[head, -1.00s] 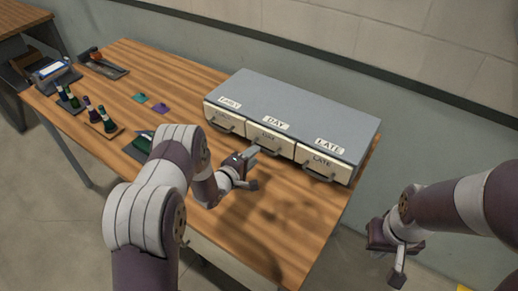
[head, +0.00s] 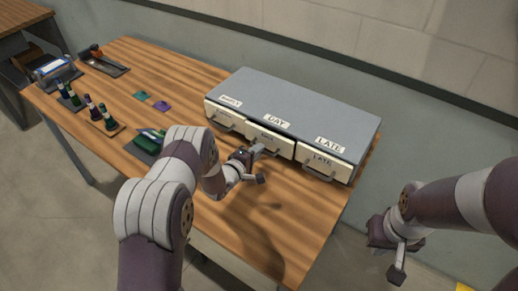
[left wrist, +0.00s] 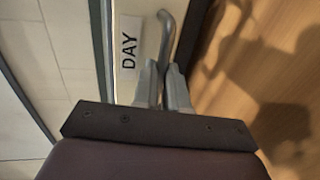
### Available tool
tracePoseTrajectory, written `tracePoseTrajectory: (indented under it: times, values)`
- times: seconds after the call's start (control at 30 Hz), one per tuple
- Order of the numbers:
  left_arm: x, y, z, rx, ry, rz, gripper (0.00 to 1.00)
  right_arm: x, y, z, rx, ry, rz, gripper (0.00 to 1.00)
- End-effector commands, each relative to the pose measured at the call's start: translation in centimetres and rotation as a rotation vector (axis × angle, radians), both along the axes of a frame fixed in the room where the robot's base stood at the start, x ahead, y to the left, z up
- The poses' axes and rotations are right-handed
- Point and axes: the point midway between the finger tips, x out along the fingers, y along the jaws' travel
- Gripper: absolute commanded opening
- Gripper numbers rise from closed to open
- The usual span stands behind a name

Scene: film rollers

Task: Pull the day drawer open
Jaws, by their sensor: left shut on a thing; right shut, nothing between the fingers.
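The grey cabinet (head: 300,105) stands at the back right of the table with three cream drawers, labelled EARLY, DAY and LATE. The day drawer (head: 285,146) is the middle one and looks about flush with its neighbours. My left gripper (head: 258,150) is at its front, shut on the drawer's handle. In the left wrist view the DAY label (left wrist: 130,45) is beside the curved grey handle (left wrist: 166,32), whose lower end is between the fingers (left wrist: 163,85). My right gripper (head: 396,260) is shut and empty, off the table's right side.
The late drawer (head: 323,160) and early drawer (head: 226,119) flank the day drawer. The wooden table (head: 250,220) is clear in front of the cabinet. Bottles (head: 105,115), coloured chips (head: 161,105) and a dark tray with green items (head: 150,141) lie to the left.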

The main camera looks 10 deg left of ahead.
Motion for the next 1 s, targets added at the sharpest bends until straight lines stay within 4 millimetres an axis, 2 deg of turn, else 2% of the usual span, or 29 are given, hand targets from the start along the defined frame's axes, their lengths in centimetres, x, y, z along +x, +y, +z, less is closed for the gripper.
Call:
tracePoseTrajectory:
  times: [0.13, 0.3, 0.4, 0.6, 0.87, 0.9, 0.93, 1.0]
  values:
    - [-3.8, 1.7, 0.3, 0.001, 0.011, 0.004, 0.0, 0.0, 0.0, 1.8, 0.0, 0.0, 0.0, 0.0]
    - [-8.2, 3.5, 0.1, 0.001, 0.011, 0.004, 0.0, 0.0, 0.0, 2.9, 0.0, 0.0, 0.0, 0.0]
    - [-10.0, 4.2, 0.0, 0.002, 0.01, 0.004, 0.0, 0.0, 0.0, 3.2, 0.0, 0.0, 0.0, 0.0]
    - [-11.5, 4.7, 0.0, 0.0, 0.005, 0.001, 0.0, 0.0, 0.0, 3.3, 0.0, 0.0, 0.0, 0.0]
    - [-11.5, 4.7, -0.1, 0.001, 0.005, 0.001, 0.0, 0.0, 0.0, 3.3, 0.0, 0.0, 0.0, 0.0]
    - [-11.5, 4.7, -0.1, 0.001, 0.005, 0.001, 0.25, 0.0, 0.0, 3.3, 0.0, 0.0, 0.0, 0.0]
    - [-11.5, 4.7, -0.1, 0.001, 0.005, 0.001, 0.35, 0.0, 0.0, 3.3, 0.0, 0.0, 0.0, 0.0]
    - [-11.5, 4.7, -0.1, 0.001, 0.005, 0.001, 0.38, 0.0, 0.0, 3.3, 0.0, 0.0, 0.0, 0.0]
